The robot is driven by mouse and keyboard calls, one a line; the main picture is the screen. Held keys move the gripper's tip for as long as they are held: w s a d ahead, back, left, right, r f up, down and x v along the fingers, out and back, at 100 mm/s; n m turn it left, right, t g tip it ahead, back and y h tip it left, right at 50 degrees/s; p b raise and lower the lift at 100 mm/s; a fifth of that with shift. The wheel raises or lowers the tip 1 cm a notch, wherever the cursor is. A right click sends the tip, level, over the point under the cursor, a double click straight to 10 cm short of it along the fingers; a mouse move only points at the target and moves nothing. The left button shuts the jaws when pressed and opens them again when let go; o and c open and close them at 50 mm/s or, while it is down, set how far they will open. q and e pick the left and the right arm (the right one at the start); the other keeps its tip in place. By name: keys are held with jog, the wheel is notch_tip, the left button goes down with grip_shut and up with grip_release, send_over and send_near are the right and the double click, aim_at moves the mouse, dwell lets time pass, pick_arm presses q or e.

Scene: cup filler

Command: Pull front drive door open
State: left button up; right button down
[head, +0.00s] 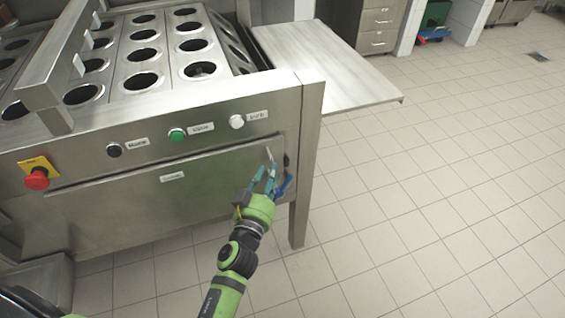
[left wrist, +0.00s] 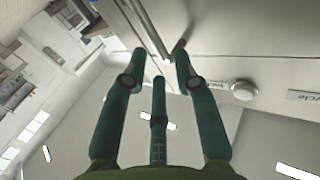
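The front drive door (head: 130,192) is the wide steel panel on the front of the cup filler, below the row of buttons. It looks closed, with a small label on it. My left gripper (head: 271,168) is at the door's upper right corner, its teal fingers pointing up at the panel's right edge. In the left wrist view its three fingers (left wrist: 160,60) are spread apart with nothing between them, tips close to a steel edge. A small slim part, perhaps a handle (head: 269,153), shows by the fingertips; contact cannot be told. My right gripper is not in view.
Black, green and white buttons (head: 237,121) sit just above the door. A red emergency stop (head: 37,178) is at the left. A steel side shelf (head: 320,65) sticks out at the right. The tiled floor (head: 420,190) to the right is clear.

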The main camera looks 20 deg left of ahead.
pick_arm(q)
jog(key=shift+w, duration=2.2)
grip_shut()
jog(key=shift+s+d, duration=0.1)
